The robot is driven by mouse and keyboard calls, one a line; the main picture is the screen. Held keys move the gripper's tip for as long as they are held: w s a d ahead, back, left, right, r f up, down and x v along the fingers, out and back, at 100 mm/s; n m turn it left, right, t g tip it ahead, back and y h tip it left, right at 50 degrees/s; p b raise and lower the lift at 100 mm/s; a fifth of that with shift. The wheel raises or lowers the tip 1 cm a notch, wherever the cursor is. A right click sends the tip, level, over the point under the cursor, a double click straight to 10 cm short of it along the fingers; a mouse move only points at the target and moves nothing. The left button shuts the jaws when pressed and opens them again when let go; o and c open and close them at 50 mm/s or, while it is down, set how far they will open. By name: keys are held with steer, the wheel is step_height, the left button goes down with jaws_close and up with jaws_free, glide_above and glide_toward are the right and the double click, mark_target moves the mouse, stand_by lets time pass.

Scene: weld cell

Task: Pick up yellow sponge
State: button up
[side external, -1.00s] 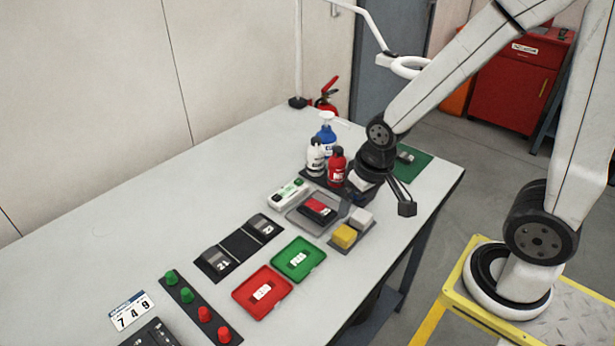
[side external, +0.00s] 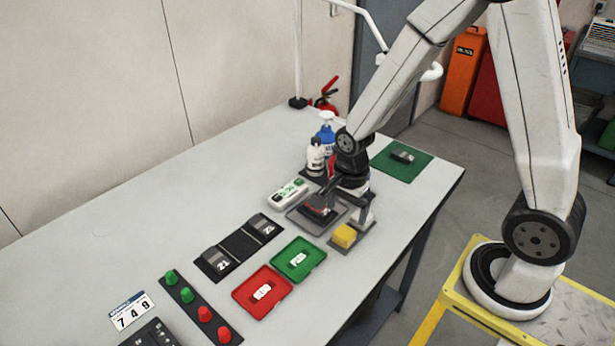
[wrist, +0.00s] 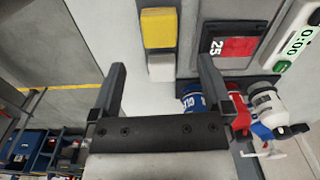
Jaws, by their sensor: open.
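The yellow sponge (side external: 344,236) sits on a dark grey tray on the table, near the front edge. In the wrist view the yellow sponge (wrist: 159,27) is at the top centre, with a white block (wrist: 161,67) directly next to it. My gripper (side external: 343,206) is open and empty above the table, just behind the sponge in the side view. In the wrist view the fingers of my gripper (wrist: 161,64) stand either side of the white block's column, with the yellow sponge beyond the fingertips. In the side view my gripper partly hides the white block.
A red-and-black block (wrist: 236,46) lies in a grey tray beside the sponge tray. A timer (side external: 288,193) and several bottles (side external: 315,156) stand close behind. Green (side external: 316,255) and red (side external: 281,302) trays lie in front.

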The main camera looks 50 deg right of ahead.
mark_target(345, 232)
steer(key=shift+w+f+m, duration=0.1)
steer(key=shift+f+m, duration=0.1)
steer(key=shift+m, duration=0.2)
steer(key=shift+f, duration=1.3)
steer(key=shift+d+f, duration=0.1)
steer(key=shift+f, duration=2.5)
steer(key=c, duration=1.2)
steer(key=shift+c, duration=0.2)
steer(key=shift+r, duration=0.1)
